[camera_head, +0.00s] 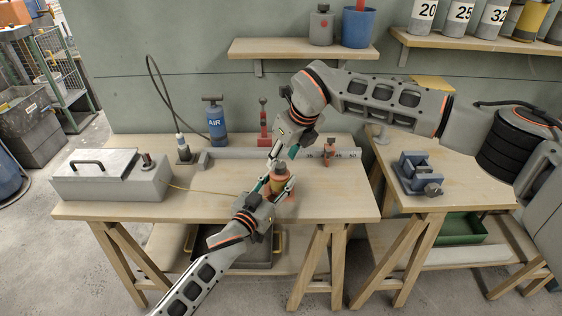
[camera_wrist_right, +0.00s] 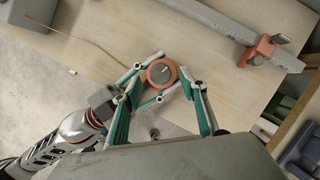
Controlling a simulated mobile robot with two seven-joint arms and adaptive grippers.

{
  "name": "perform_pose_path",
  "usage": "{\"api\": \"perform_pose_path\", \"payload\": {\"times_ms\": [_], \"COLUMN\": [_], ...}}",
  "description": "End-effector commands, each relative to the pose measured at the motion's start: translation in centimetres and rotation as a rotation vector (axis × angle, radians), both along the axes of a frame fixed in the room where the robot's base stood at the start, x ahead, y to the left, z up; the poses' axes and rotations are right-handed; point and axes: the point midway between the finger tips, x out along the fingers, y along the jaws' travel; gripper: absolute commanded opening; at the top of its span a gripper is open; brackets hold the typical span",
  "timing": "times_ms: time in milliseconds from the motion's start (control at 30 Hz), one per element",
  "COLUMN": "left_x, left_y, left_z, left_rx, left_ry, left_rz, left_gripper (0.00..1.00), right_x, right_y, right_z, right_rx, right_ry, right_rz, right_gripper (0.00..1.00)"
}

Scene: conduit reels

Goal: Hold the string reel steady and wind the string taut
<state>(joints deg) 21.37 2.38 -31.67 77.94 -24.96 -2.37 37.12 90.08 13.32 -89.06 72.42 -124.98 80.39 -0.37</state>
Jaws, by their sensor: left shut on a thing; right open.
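The string reel (camera_head: 280,181), with an orange rim and yellow string, stands on the wooden bench near its front edge. In the right wrist view I see its round orange top with a grey centre (camera_wrist_right: 162,72). Yellow string (camera_head: 203,189) runs from the reel to the grey metal box (camera_head: 112,184) at left; it bends slightly near the box. My left gripper (camera_head: 271,190) is shut on the reel from the front. My right gripper (camera_head: 276,163) is open above the reel. Its teal fingers straddle the reel's top; whether they touch it is unclear.
A grey marked rail (camera_head: 235,154) lies behind the reel, with an orange clamp (camera_head: 329,150) on it. A blue AIR bottle (camera_head: 215,122) and a red lever tool (camera_head: 264,124) stand behind. A blue vise (camera_head: 418,173) is on the right bench.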

Motion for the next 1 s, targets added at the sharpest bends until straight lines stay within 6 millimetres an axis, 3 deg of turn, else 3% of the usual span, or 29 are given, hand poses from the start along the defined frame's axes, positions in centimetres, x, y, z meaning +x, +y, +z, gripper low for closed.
{"api": "perform_pose_path", "payload": {"times_ms": [200,567,733,1000], "left_x": [0.0,0.0,0.0,0.0], "left_y": [0.0,0.0,0.0,0.0], "left_z": [0.0,0.0,0.0,0.0], "left_rx": [0.000,0.000,0.000,0.000], "left_ry": [0.000,0.000,0.000,0.000], "left_rz": [0.000,0.000,0.000,0.000], "left_gripper": [0.13,0.13,0.13,0.13], "right_x": [0.7,0.8,0.8,0.8], "right_y": [0.6,0.6,0.6,0.7], "right_z": [-2.0,-2.5,-2.4,-2.4], "right_rx": [0.001,0.000,0.000,-0.002], "right_ry": [-0.001,0.000,0.000,-0.002], "right_rz": [-0.001,-0.001,-0.001,-0.041], "right_gripper": [0.42,0.42,0.04,0.04]}}
